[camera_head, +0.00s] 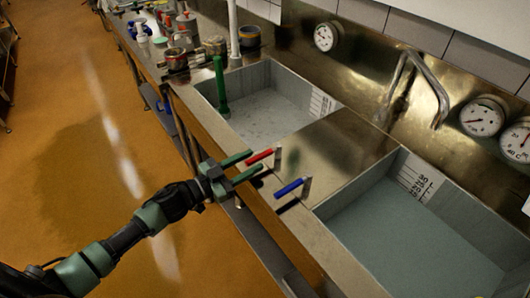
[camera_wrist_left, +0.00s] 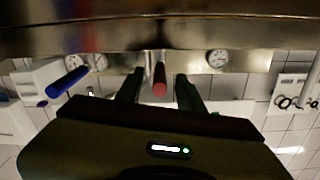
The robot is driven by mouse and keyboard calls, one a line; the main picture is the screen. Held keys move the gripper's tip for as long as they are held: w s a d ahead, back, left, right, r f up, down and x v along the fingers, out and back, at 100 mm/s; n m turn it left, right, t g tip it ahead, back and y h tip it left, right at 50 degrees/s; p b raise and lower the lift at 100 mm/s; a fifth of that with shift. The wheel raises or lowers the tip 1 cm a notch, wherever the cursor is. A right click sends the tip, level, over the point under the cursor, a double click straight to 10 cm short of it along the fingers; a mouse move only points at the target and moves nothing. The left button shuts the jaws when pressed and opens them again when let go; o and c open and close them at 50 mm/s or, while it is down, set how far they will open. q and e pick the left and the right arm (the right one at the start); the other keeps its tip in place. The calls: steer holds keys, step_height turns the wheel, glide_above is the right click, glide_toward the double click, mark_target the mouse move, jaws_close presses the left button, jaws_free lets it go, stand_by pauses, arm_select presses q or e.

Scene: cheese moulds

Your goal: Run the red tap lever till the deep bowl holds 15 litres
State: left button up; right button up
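The red tap lever (camera_head: 260,157) sticks out over the counter's front edge, beside a short metal post. My left gripper (camera_head: 254,163) is open just in front of it, with one green finger on each side of the lever's line. In the left wrist view the red lever (camera_wrist_left: 160,80) shows end-on between the two spread fingers; I cannot tell whether they touch it. The right bowl (camera_head: 335,205) has a marked scale and greyish liquid, with a bent metal spout (camera_head: 425,75) above. The left bowl (camera_head: 268,72) also has a scale. My right gripper is not in view.
A blue lever (camera_head: 288,188) stands close to the right of the red one. A green pipe (camera_head: 220,88) stands in the left bowl. Round dials (camera_head: 483,116) sit on the back wall. Jars and bottles crowd the counter's far end. The orange floor at left is clear.

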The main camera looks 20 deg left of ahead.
mark_target(264, 155)
arm_select(q)
steer(key=x, duration=0.5)
steer(key=shift+w+d+p, duration=0.1)
steer(key=shift+w+p, duration=0.05)
steer(key=shift+p, duration=0.25)
jaws_close()
stand_by(1.0)
